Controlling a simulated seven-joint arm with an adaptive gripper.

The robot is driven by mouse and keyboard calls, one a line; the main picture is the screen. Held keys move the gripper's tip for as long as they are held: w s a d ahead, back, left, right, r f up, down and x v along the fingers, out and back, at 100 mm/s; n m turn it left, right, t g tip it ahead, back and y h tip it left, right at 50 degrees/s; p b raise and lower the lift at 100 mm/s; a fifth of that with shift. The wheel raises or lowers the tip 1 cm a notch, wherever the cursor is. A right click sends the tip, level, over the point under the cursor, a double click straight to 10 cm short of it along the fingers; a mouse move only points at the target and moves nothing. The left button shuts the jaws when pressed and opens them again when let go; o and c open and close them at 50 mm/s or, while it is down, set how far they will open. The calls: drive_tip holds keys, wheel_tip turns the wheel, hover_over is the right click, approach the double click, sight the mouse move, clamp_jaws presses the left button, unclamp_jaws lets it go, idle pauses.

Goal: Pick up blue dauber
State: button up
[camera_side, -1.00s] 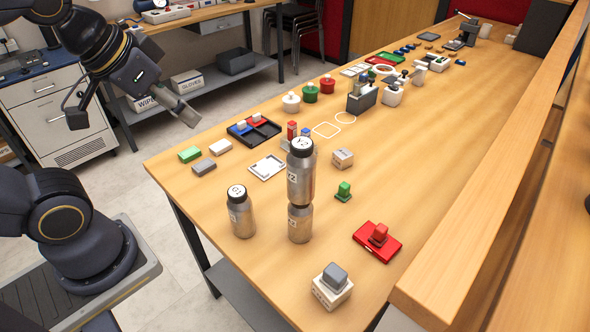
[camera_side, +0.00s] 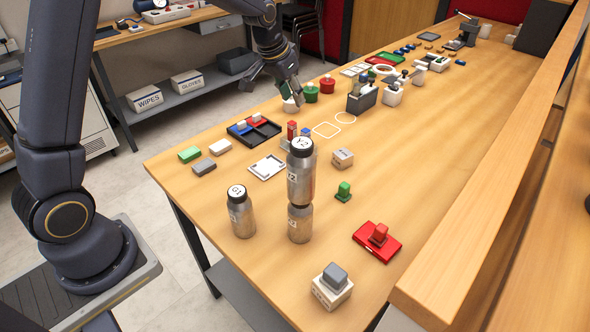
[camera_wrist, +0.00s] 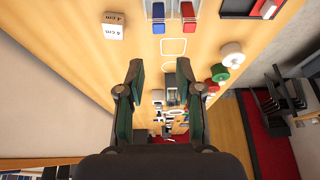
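A small blue-topped piece (camera_side: 307,133), which may be the blue dauber, stands beside a similar red one (camera_side: 291,130) behind the tall metal bottles, partly hidden in the side view. In the wrist view the blue piece (camera_wrist: 158,16) is upper middle, just left of the red one (camera_wrist: 187,16). My gripper (camera_side: 275,91) is above the far-left table edge near the white lidded pot, farther along the table than the blue piece. In the wrist view its fingers (camera_wrist: 160,68) are spread wide with nothing between them.
White (camera_side: 291,103), green (camera_side: 311,92) and red (camera_side: 327,84) lidded pots stand near my gripper. A black tray (camera_side: 262,136) holds a blue and a red piece. Metal bottles (camera_side: 300,185) stand in front. A wooden cube (camera_side: 343,158) is to the right. Bare table lies farther right.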

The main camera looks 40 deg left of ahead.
approach(305, 130)
drive_tip(key=x, duration=0.5)
drive_tip(key=shift+w+a+f, duration=0.1)
drive_tip(key=shift+w, duration=0.1)
drive_tip(key=x, duration=0.5)
drive_tip(key=shift+f, duration=0.2)
clamp_jaws()
